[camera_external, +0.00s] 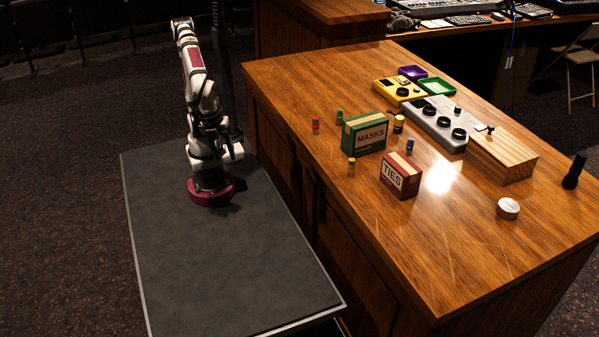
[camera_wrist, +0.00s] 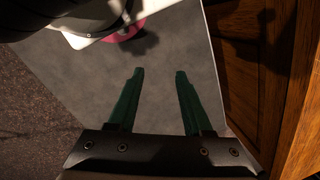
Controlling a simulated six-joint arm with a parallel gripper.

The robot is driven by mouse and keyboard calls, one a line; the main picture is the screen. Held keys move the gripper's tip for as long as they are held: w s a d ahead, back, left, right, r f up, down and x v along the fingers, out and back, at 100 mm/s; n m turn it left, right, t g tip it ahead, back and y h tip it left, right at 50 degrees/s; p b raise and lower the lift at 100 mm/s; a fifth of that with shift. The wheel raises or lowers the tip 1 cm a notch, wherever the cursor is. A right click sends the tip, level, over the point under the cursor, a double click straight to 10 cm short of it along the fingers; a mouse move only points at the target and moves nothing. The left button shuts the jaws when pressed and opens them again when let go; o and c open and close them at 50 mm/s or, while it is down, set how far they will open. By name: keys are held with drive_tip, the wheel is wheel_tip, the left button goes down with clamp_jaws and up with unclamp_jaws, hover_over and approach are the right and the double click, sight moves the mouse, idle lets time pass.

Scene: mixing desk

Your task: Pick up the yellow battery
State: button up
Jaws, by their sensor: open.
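A small yellow battery (camera_external: 351,167) stands upright on the wooden desk, in front of the green MASKS box (camera_external: 365,135) and left of the red TIES box (camera_external: 400,177). My gripper (camera_wrist: 160,72) is open and empty, its two green fingers apart over the grey platform. In the external view my arm is folded above its base, well left of the desk and apart from the battery. The wrist view does not show the battery.
A red battery (camera_external: 315,127), a green one (camera_external: 339,116) and a blue one (camera_external: 410,146) stand nearby. A wooden box (camera_external: 503,157) and grey mixer (camera_external: 437,122) are farther right.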

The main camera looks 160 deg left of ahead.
idle(0.4)
drive_tip(key=o, duration=0.4)
